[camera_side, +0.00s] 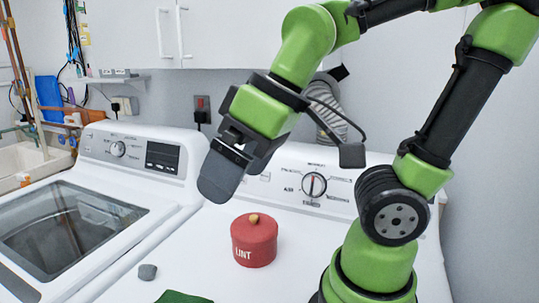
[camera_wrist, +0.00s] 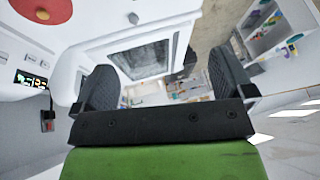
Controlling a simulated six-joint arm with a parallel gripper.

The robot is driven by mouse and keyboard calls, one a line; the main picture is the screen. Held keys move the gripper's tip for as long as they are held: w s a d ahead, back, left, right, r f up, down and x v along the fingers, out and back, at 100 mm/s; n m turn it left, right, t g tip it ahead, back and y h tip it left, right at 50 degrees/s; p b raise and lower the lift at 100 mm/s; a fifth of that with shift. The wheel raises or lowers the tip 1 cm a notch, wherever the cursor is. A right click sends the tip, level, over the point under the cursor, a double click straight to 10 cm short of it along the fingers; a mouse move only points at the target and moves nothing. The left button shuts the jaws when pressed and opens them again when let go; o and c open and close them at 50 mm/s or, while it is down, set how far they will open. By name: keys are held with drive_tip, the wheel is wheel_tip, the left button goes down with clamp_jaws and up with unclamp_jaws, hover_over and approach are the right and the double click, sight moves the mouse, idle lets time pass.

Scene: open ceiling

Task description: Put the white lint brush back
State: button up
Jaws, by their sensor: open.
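I cannot make out a white lint brush in either view. My gripper (camera_side: 218,178) hangs in the air above the dryer top, up and left of a red lidded pot (camera_side: 254,240) marked LINT. In the wrist view my gripper (camera_wrist: 165,72) has its two dark fingers wide apart, with nothing held between them. The red pot also shows in the wrist view (camera_wrist: 42,8), cut off at the top left corner.
A small grey lump (camera_side: 147,271) and a green cloth (camera_side: 183,297) lie on the white dryer top (camera_side: 310,265). A washer with a glass lid (camera_side: 70,225) stands at left. A dial panel (camera_side: 290,190) rises behind the pot. White cabinets (camera_side: 140,30) hang above.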

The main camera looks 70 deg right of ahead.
drive_tip(key=s+d+m, duration=0.1)
drive_tip(key=s+d+r+m+t, duration=0.1)
drive_tip(key=m, duration=0.1)
drive_tip(key=d+m+t, duration=0.1)
drive_tip(key=m, duration=0.1)
drive_tip(key=shift+s+r, duration=0.4)
